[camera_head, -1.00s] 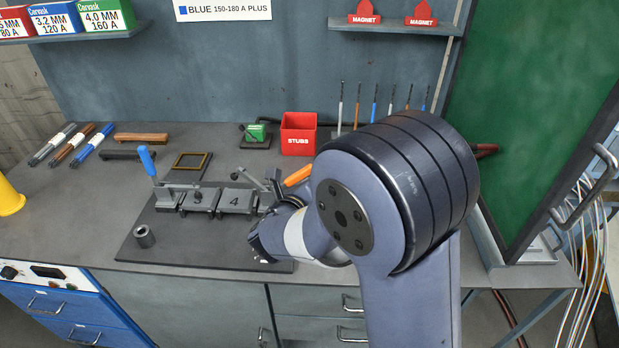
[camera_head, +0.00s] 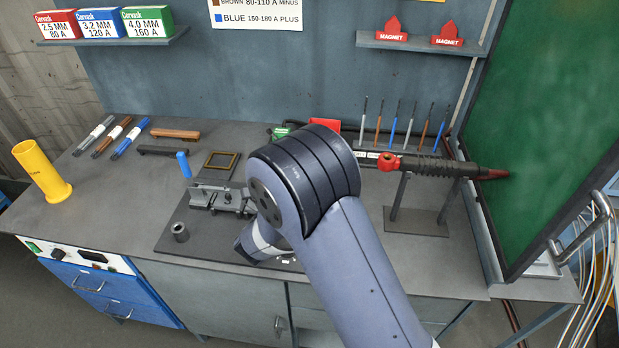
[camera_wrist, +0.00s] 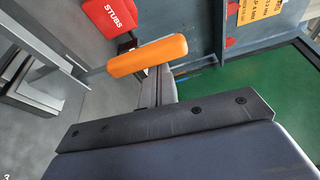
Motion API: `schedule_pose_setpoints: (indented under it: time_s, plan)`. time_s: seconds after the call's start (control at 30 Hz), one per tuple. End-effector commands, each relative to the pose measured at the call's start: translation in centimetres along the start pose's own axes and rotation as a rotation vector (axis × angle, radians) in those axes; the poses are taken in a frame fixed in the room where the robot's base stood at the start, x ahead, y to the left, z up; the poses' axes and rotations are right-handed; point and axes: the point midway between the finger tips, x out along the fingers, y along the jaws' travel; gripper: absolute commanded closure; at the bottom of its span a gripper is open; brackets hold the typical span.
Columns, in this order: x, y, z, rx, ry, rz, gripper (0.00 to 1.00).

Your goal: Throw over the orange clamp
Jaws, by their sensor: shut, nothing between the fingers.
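The orange clamp's handle (camera_wrist: 147,56) lies slanted across the upper middle of the wrist view. Its metal lever runs off toward the left. My gripper (camera_wrist: 155,88) is shut with nothing between its fingers. The fingers point up the picture at the handle, whose underside meets or overlaps their tips; I cannot tell whether they touch. In the head view my arm hides the orange handle and the fingers. The blue-handled clamp (camera_head: 184,164) stands at the left of the dark fixture plate (camera_head: 190,243).
A red stubs box (camera_wrist: 112,15) stands beyond the handle; its top shows in the head view (camera_head: 324,125). A torch (camera_head: 430,166) rests on a stand at right, near the green panel (camera_head: 555,110). A short metal pipe (camera_head: 180,232) stands on the plate.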

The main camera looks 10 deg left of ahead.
Motion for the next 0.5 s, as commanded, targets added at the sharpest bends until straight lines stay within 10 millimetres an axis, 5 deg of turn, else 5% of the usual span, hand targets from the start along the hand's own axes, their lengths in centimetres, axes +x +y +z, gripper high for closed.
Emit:
schedule_pose_setpoints:
  time_s: [0.5]
  plan:
    - [-0.32, -0.09, 0.92, 0.004, -0.005, 0.001, 1.0]
